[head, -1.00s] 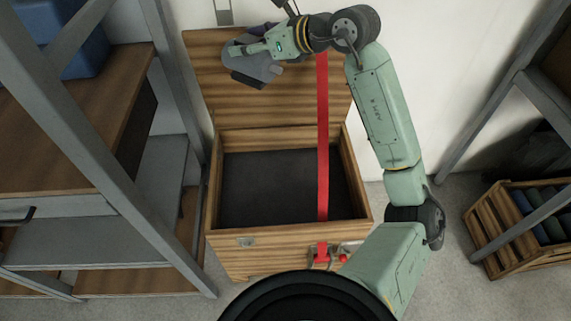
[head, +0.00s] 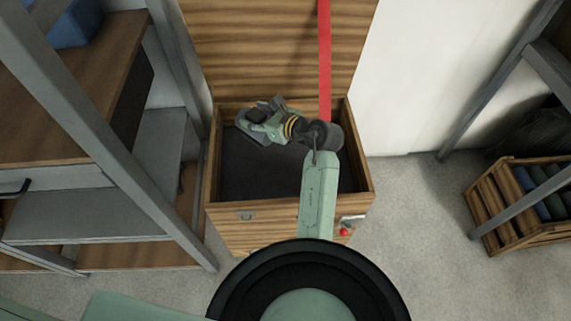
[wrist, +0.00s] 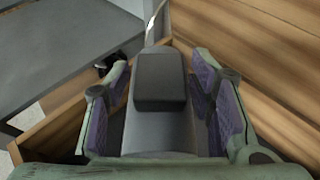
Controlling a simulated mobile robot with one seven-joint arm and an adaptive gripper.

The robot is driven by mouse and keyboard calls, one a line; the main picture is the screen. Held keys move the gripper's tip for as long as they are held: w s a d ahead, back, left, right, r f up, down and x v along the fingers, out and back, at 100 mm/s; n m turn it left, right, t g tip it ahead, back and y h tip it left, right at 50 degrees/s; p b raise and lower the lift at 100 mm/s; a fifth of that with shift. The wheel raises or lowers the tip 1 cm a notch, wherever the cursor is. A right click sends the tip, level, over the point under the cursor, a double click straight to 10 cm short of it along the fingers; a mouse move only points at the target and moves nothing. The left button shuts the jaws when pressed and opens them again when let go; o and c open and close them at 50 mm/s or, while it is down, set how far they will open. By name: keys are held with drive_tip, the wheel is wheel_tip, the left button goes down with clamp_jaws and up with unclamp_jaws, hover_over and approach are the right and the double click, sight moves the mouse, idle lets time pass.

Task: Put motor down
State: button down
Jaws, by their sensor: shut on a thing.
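The motor (head: 250,132) is a grey piece, seen partly behind my gripper in the head view. In the wrist view the motor (wrist: 160,128) is a grey body with a dark block on top, between the two purple-padded fingers. My gripper (wrist: 160,100) is shut on it. In the head view my gripper (head: 262,120) is over the back left of the open wooden chest (head: 270,232). The motor appears within the chest's opening, near its back left corner. I cannot tell whether it touches the dark floor (head: 240,170).
The chest's lid (head: 270,50) stands up at the back, with a red strap (head: 324,60) in front of it. A red-tipped latch (head: 344,232) is at the front. A grey shelf rack (head: 120,215) stands close at left. A wooden crate (head: 485,220) sits at right.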

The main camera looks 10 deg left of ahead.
sight(255, 141)
drive_tip(key=s+f, duration=0.1)
drive_tip(key=f, duration=0.2)
drive_tip(key=s+f, duration=0.1)
drive_tip(key=f, duration=0.1)
drive_tip(key=shift+s+a+f, duration=0.15)
drive_tip(key=shift+s+f, duration=0.1)
drive_tip(key=shift+s, duration=0.1)
drive_tip(key=shift+f, duration=5)
drive_tip(key=shift+f, duration=0.1)
drive_tip(key=c, duration=1.2)
unclamp_jaws()
drive_tip(key=shift+f, duration=0.25)
drive_tip(key=o, duration=0.5)
drive_tip(key=shift+s, duration=0.1)
drive_tip(key=shift+r, duration=0.15)
drive_tip(key=shift+r, duration=0.15)
drive_tip(key=b+v, duration=0.1)
drive_tip(key=v, duration=1.1)
drive_tip(key=shift+b, duration=0.3)
